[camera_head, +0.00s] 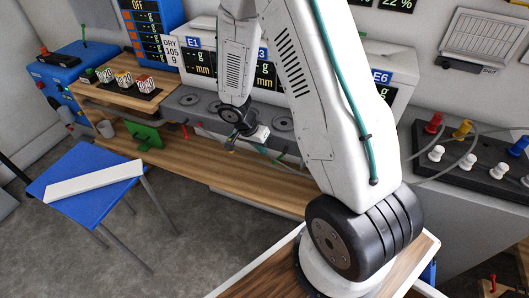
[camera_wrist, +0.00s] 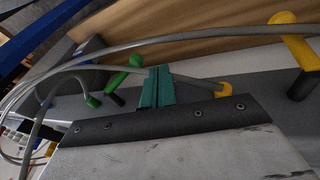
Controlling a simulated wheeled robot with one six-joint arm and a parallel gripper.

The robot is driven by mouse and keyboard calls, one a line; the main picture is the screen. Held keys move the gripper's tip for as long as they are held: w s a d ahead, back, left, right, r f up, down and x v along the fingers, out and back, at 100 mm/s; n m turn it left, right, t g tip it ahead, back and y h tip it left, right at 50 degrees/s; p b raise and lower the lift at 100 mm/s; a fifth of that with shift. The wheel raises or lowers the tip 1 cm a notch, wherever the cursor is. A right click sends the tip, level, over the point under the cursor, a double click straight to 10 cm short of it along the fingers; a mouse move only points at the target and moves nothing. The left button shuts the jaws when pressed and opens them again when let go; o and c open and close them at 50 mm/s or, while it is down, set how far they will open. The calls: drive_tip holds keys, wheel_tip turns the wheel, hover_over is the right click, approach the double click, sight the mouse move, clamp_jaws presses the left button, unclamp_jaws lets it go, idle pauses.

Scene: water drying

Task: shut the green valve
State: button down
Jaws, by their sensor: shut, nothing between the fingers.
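The green valve (camera_wrist: 119,78) shows in the wrist view as a slanted green handle on a dark stem. My gripper (camera_wrist: 155,72) has teal fingers pressed together with nothing between them. The fingertips are just right of the green handle in that view; I cannot tell whether they touch it. In the head view my gripper (camera_head: 234,144) is small, low in front of the bench with the displays. The green valve cannot be made out clearly there.
A yellow valve (camera_wrist: 294,42) stands at the right in the wrist view, and grey hoses (camera_wrist: 190,40) cross near the fingers. In the head view, a blue table (camera_head: 75,165) with a white bar stands left. A dark panel (camera_head: 470,165) with several knobs sits right.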

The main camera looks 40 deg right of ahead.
sight(279, 158)
drive_tip(key=shift+w+a+r+g+h, duration=0.5)
drive_tip(key=shift+w+a+r, duration=1)
drive_tip(key=shift+r, duration=3.5)
drive_tip(key=s+d+f, duration=0.4)
drive_tip(key=s+f, duration=0.2)
drive_tip(key=f, duration=0.4)
drive_tip(key=shift+d+f+m, duration=0.2)
drive_tip(key=shift+f+m, duration=0.1)
drive_tip(key=shift+m, duration=0.1)
drive_tip(key=shift+f, duration=0.35)
